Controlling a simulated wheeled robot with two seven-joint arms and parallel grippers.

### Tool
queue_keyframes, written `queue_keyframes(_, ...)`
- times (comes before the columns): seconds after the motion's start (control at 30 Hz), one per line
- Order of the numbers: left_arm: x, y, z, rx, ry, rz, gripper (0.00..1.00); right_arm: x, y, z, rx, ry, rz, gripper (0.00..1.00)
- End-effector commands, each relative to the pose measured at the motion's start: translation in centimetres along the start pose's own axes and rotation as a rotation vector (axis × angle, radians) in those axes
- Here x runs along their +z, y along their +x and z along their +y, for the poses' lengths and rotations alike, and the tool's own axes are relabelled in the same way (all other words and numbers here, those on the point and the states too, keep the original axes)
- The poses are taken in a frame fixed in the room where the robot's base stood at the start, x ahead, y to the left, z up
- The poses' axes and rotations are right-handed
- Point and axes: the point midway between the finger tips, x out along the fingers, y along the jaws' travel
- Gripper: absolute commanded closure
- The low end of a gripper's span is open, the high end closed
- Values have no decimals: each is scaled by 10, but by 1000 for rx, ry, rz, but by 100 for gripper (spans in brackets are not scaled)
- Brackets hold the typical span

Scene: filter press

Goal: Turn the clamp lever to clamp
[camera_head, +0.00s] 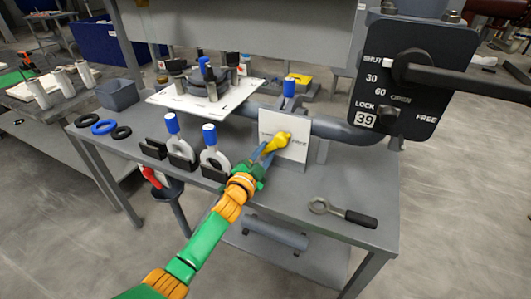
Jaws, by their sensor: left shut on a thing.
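The clamp lever (280,141) has a yellow handle. It sits in front of a small white upright plate (297,128) with dark lettering too small to read surely. My left gripper (266,154) reaches up to it from the lower left and is shut on the lever's lower end. The fingers and my wrist hide part of the lever and of the plate's lower left. A blue-capped post (289,87) stands just behind the plate. My right gripper is not in view.
Two blue-handled clamps (213,150) (178,140) stand left of my gripper. A ring-ended tool (340,212) lies at the front right. A dark dial panel (396,80) with a long bar overhangs at the upper right. A white plate with fittings (190,106) stands behind.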

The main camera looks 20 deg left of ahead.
Motion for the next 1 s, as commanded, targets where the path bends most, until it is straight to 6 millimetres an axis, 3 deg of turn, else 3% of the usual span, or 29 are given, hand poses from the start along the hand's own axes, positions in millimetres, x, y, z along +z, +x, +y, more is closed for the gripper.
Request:
queue_keyframes(0.2, -1, 0, -2, -4, 5, 1, 100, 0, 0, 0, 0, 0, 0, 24)
queue_keyframes(0.23, -1, 0, -2, -4, 5, 2, 60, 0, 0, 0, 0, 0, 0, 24)
queue_keyframes(0.3, -1, 0, -2, -3, 4, 1, 41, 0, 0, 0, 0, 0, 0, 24)
queue_keyframes(0.33, -1, 0, -2, -3, 4, 1, 38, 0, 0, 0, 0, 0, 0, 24)
queue_keyframes(0.67, 0, -4, -1, -1, 1, 0, 38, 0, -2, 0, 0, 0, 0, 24)
queue_keyframes(1.0, 0, -62, 0, 0, 2, 0, 38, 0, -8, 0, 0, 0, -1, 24)
